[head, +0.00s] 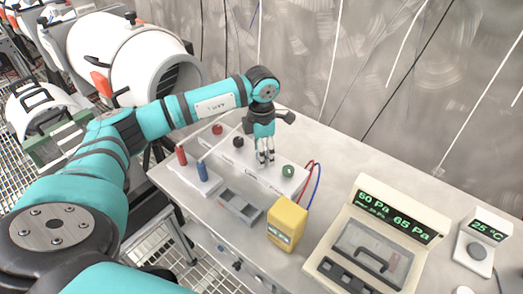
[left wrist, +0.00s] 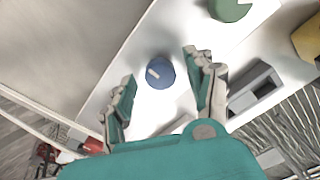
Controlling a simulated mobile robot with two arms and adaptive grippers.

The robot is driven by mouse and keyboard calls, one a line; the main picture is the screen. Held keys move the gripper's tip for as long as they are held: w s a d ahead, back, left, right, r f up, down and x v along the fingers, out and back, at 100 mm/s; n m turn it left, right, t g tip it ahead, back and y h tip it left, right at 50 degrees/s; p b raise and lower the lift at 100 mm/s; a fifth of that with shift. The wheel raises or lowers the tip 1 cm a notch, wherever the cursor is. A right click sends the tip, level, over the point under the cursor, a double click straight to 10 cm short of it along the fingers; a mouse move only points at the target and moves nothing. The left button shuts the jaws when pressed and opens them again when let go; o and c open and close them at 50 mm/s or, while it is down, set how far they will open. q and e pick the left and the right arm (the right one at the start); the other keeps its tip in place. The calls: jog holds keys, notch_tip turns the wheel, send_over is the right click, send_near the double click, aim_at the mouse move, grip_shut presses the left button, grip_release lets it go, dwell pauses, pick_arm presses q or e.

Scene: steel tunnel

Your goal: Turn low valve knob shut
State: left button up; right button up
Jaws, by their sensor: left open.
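My left gripper (head: 265,158) points down over a long white panel (head: 228,160) with a row of round knobs. It is open, with nothing held between its fingers. In the left wrist view, a blue knob (left wrist: 160,72) with a white pointer mark lies between and beyond the open fingers (left wrist: 159,66); I cannot tell how high the fingers are above it. In the head view the gripper hides this knob. A green knob (head: 288,171) is to the right and also shows in the left wrist view (left wrist: 230,8). No readable label shows which knob is the low valve.
Left along the panel are a black knob (head: 238,142) and a red knob (head: 217,129). In front are red (head: 181,155) and blue (head: 202,170) upright handles, a grey slotted tray (head: 241,207) and a yellow meter (head: 287,222). A pressure display case (head: 335,235) stands right. White chambers fill the left.

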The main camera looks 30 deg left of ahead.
pick_arm(q)
jog(key=shift+r, duration=0.2)
notch_tip(320, 180, up, 12)
jog(key=shift+f, duration=0.15)
dwell(0.6)
